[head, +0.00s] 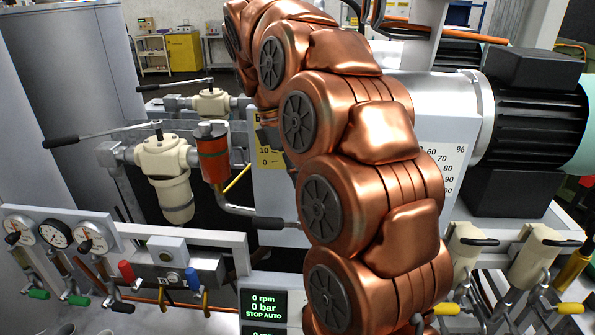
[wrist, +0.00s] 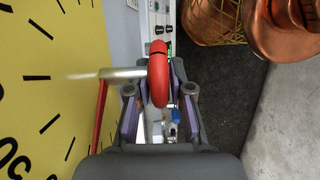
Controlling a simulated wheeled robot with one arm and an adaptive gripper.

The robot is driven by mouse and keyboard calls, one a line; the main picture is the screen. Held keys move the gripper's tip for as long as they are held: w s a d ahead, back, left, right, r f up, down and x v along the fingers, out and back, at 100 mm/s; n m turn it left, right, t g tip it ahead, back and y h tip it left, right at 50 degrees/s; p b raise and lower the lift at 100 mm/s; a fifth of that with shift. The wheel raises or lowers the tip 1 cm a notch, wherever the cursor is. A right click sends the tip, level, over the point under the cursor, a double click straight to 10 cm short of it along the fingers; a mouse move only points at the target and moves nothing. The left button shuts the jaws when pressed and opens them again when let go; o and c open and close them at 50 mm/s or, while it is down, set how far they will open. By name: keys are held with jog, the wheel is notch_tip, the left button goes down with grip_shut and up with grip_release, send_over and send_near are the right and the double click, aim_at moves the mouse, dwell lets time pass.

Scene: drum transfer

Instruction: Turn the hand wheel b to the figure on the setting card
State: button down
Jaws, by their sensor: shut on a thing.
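In the wrist view my gripper (wrist: 159,98) has its two fingers on either side of a red rounded piece (wrist: 159,65), which looks like the rim of the hand wheel; it is shut on it. A metal bar (wrist: 112,73) runs left from the red piece. Behind, on the left, is a yellow scale face (wrist: 40,60) with black ticks and a thin red strip (wrist: 100,112). I cannot identify the setting card.
Gauges (head: 54,233), small coloured valves and a display (head: 265,304) reading 0 rpm, 0 bar stand at the front left. A red-brown cylinder (head: 213,158) and cream filter (head: 165,170) stand left of my arm. A black motor (head: 527,110) is at right.

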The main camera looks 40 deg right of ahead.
dwell(0.4)
jog(key=c, duration=1)
grip_release()
jog(key=shift+c, duration=0.2)
jog(key=t+y, duration=0.2)
jog(key=y, duration=0.1)
jog(key=shift+r+t, duration=0.25)
jog(key=shift+t, duration=0.05)
jog(key=shift+r+t+y+p, duration=0.15)
jog(key=shift+t+y+p, duration=0.7)
jog(key=shift+t+y, duration=0.5)
